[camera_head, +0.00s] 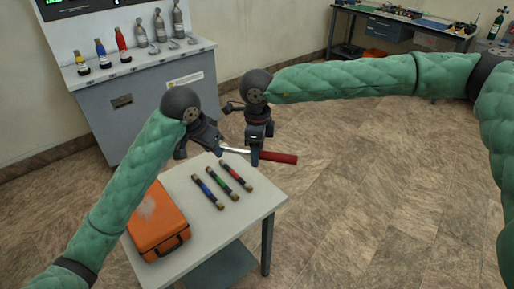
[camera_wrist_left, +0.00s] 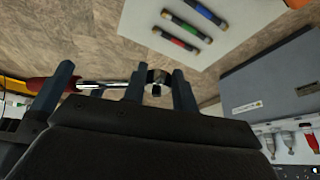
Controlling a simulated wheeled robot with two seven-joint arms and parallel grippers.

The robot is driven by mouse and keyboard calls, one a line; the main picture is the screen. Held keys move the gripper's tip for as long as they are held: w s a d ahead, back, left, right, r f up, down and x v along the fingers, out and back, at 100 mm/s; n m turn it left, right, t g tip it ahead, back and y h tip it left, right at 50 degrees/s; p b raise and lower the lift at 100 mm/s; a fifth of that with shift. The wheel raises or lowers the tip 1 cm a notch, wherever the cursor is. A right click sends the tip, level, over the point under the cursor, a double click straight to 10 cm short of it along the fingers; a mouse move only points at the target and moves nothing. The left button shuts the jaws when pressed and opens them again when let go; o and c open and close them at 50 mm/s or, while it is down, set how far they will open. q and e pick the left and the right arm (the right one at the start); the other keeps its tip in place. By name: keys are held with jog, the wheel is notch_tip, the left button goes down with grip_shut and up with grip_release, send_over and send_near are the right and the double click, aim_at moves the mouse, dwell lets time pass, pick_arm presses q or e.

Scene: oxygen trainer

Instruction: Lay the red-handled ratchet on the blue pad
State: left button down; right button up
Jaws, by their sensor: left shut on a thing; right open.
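The ratchet (camera_head: 280,158) has a red handle and a bright metal shaft, and is held nearly level in the air beyond the small table's far edge. My left gripper (camera_head: 212,150) is shut on the ratchet near its head, which also shows between its fingers in the left wrist view (camera_wrist_left: 157,78). My right gripper (camera_head: 256,158) is open at the ratchet, near where shaft meets handle; its fingers hide part of it. A flat blue patch (camera_head: 432,24) lies on the far workbench; I cannot tell whether it is the blue pad.
The small white table (camera_head: 255,205) holds an orange case (camera_head: 158,222) and several dark tubes with coloured bands (camera_head: 222,186). A grey cabinet (camera_head: 150,100) with bottles stands behind it. The far workbench (camera_head: 345,8) is at the back right. Open floor (camera_head: 350,170) lies between.

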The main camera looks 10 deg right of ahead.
grip_shut()
pick_arm(q)
jog(key=c, duration=1)
grip_release()
jog(key=shift+c, duration=0.2)
jog(key=shift+r, duration=0.1)
